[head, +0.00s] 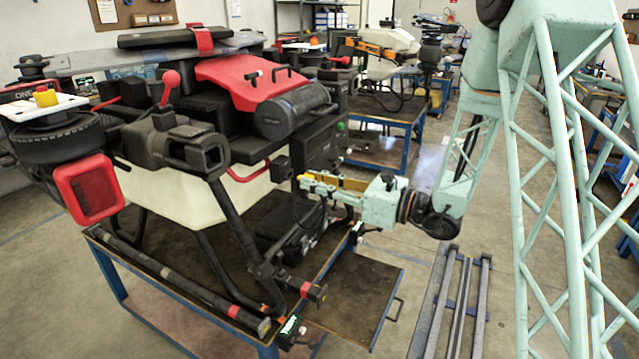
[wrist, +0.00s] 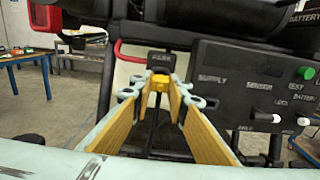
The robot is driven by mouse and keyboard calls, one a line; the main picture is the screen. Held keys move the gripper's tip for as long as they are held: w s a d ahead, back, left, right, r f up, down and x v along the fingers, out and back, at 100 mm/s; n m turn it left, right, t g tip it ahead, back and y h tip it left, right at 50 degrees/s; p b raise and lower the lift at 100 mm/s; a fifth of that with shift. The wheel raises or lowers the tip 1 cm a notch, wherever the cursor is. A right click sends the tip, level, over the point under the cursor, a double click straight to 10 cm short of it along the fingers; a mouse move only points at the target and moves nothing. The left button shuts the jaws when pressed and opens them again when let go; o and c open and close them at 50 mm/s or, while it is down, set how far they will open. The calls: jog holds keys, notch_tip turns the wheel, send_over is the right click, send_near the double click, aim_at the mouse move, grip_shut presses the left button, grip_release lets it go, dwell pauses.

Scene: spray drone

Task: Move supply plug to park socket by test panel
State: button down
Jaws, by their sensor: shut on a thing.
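My gripper (wrist: 161,90) is shut on the yellow supply plug (wrist: 160,81), which sits between the fingertips. In the head view my gripper (head: 304,181) is level at the drone's near side. The black park socket block (wrist: 161,61), lettered PARK, is straight ahead, just behind and above the plug. I cannot tell whether plug and socket touch. A dark cable seems to hang below the plug. The black test panel (wrist: 240,88) is to the right, with SUPPLY, SENSOR, TEST and BATTERY labels, a green button and white-tipped switches. In the head view the panel (head: 320,148) is partly visible above my gripper.
A red curved bar (wrist: 128,54) runs left of the park block. A black drone leg stands left of my fingers. A black bag (head: 290,225) lies on the blue-framed bench (head: 190,290) below. Open floor and metal rails (head: 452,300) lie to the right.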

jog(key=shift+w+a, duration=0.3)
jog(key=shift+a, duration=0.3)
jog(key=shift+x, duration=1.3)
dwell(2.7)
jog(key=c, duration=2.4)
grip_release()
jog(key=shift+d, duration=0.15)
jog(key=shift+v, duration=5.85)
jog(key=shift+s, duration=0.1)
